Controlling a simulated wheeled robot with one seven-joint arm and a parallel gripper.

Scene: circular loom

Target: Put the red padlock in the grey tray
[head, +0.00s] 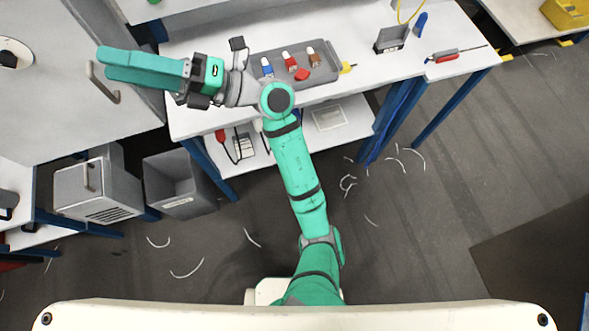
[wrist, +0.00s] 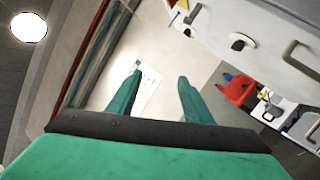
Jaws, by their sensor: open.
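The grey tray (head: 330,75) lies on the white bench top, just behind my arm's elbow in the head view. A small red piece (head: 302,74) lies in its front part and may be the red padlock; it is too small to be sure. Blue, red and brown items with pale tops stand in the tray behind it.
A small grey bin (head: 391,40) and a red-handled screwdriver (head: 445,56) lie on the bench's right part. A grey cabinet with a handle (head: 103,82) stands at left. In the wrist view a red object (wrist: 238,90) is at right, not clearly identifiable.

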